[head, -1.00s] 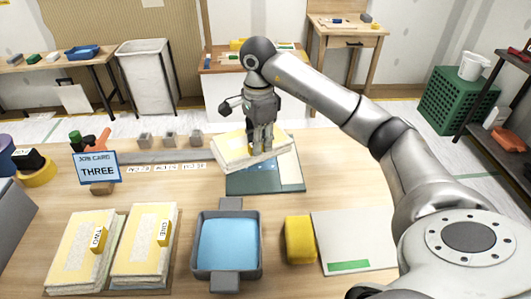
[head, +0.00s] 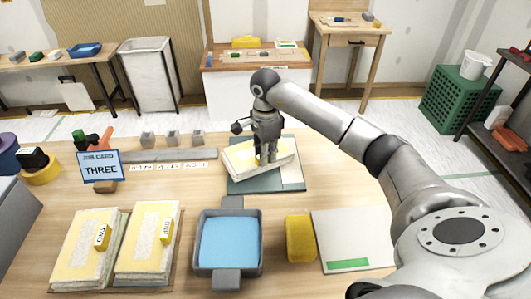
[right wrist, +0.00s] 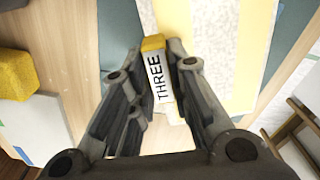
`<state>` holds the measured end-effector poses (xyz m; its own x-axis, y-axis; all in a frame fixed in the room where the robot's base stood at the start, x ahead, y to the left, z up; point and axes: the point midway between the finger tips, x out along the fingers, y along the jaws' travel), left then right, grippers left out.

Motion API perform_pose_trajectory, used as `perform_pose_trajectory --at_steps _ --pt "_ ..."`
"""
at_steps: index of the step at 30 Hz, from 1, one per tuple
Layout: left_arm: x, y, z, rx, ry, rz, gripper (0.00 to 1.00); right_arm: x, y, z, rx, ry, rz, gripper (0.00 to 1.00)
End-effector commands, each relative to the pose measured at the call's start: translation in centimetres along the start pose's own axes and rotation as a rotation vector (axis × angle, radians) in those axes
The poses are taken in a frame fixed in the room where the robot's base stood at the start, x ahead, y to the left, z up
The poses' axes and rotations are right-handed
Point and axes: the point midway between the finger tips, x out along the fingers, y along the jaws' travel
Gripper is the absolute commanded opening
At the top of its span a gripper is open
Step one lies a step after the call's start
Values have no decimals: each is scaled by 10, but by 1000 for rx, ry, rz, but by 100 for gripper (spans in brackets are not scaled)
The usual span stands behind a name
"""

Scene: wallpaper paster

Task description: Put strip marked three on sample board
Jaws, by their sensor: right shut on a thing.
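My right gripper (head: 267,162) is shut on the tab (right wrist: 160,75) marked THREE of a cream and yellow strip (head: 240,160). The strip is slightly tilted and lies over a teal and grey board (head: 292,185) at the middle of the table, covering much of it. I cannot tell whether the strip touches this board. In the right wrist view the strip (right wrist: 245,55) runs beyond the fingers. Strips marked TWO (head: 78,245) and, less legibly, ONE (head: 148,245) lie at front left. My left gripper is not in view.
A job card (head: 100,166) reading THREE stands at the left. A grey tray with blue inside (head: 230,240), a yellow block (head: 299,240) and a pale board with a green band (head: 350,230) lie along the front. Small grey blocks and a metal ruler (head: 150,156) lie behind.

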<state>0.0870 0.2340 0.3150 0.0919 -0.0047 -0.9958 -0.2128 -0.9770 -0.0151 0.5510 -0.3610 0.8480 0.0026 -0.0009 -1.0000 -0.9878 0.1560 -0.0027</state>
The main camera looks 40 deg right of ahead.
Motion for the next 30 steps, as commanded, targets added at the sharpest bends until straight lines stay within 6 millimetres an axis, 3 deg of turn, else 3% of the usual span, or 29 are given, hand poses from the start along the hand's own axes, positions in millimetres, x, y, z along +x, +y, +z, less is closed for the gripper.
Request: perform_pose_trajectory --at_steps 2,3,8,20,23,30 --pt "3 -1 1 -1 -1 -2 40 3 0 0 0 0 -1 0" --pt "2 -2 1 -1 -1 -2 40 3 0 0 0 0 0 20" --pt "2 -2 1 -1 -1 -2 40 2 0 0 0 0 0 39" --pt "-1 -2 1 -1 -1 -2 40 -4 0 0 0 0 -2 39" --pt "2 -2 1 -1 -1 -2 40 -18 -1 -1 1 1 -5 39" --pt "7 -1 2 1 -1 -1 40 -70 -1 0 1 0 -5 39"
